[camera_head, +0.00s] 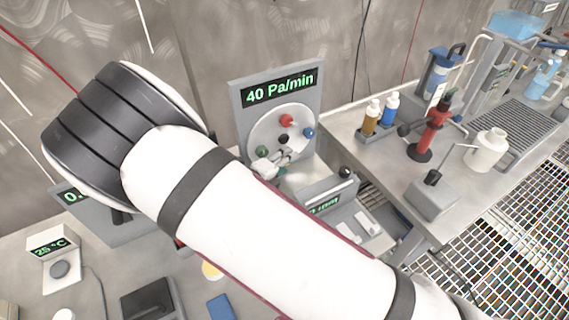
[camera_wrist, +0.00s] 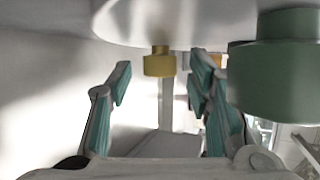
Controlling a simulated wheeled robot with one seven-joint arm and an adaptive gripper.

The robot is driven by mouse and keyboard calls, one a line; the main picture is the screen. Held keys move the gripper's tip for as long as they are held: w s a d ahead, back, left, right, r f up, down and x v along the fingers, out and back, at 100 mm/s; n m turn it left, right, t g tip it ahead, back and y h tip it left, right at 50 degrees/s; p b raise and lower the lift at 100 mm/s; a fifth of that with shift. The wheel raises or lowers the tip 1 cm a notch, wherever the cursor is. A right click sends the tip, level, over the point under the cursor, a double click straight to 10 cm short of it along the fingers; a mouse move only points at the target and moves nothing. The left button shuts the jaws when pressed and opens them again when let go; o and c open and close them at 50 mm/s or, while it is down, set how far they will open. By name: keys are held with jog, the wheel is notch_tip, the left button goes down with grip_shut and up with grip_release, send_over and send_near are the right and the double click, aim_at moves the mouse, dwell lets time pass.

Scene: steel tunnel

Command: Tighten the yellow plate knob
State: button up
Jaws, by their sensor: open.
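The yellow knob (camera_wrist: 159,62) hangs from the pale round plate (camera_wrist: 185,14) in the wrist view, between and just beyond my two teal-padded fingers. My gripper (camera_wrist: 163,88) is open, with a finger on each side of the knob's line and a visible gap to it. In the head view my gripper (camera_head: 272,166) is at the lower edge of the round plate (camera_head: 263,128). I cannot make out the yellow knob there; my gripper and arm cover that area. A display (camera_head: 280,87) above the plate reads 40 Pa/min.
A large green knob (camera_wrist: 278,70) is close to the right finger. The plate also bears a red knob (camera_head: 286,120), a blue knob (camera_head: 308,132) and a black knob (camera_head: 284,139). Benches with bottles and a red stand (camera_head: 433,130) are to the right.

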grip_shut()
jog(key=shift+d+r, duration=0.1)
jog(key=shift+r, duration=0.05)
jog(key=shift+g+y+p, duration=0.5)
jog(key=shift+g, duration=0.1)
grip_release()
jog(key=v, duration=1.2)
